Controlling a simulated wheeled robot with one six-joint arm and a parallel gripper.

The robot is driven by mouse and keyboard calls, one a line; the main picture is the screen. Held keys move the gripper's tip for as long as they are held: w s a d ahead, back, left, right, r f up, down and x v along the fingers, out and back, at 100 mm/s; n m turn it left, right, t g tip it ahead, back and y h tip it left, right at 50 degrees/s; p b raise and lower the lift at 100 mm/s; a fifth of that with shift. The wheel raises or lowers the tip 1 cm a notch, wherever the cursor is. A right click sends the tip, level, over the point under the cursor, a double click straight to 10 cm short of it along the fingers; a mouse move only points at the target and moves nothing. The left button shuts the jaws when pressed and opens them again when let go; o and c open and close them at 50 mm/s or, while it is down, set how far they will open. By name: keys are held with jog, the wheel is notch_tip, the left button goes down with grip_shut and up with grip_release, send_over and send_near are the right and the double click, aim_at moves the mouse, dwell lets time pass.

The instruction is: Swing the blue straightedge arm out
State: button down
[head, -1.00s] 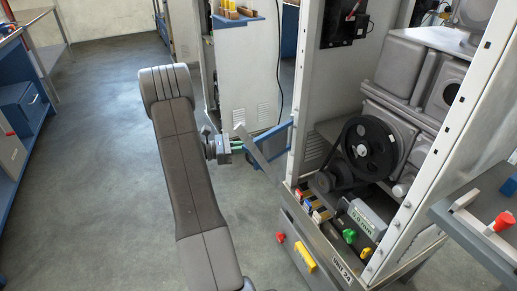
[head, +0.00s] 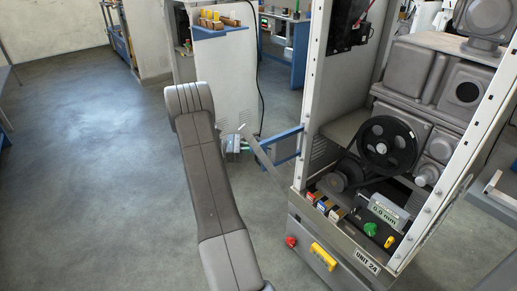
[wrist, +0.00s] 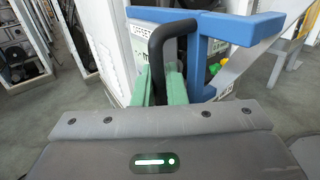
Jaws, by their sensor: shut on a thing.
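The blue straightedge arm (head: 287,147) sticks out from the left side of the grey machine frame in the head view, with a thin grey strip (head: 264,162) at its outer end. In the wrist view the blue arm (wrist: 232,30) fills the upper middle and right. A black loop handle (wrist: 172,32) stands in front of it. My gripper (head: 246,150) is at the arm's outer end. Its green fingers are shut on the black handle in the wrist view (wrist: 161,86); the fingers and wrist housing hide the handle's lower part.
Open floor (head: 95,170) lies to the left.

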jog(key=c, duration=1.6)
grip_release()
jog(key=a, duration=1.3)
jog(key=shift+w+a+p, duration=0.3)
jog(key=shift+a+p, duration=0.05)
jog(key=shift+p, duration=0.05)
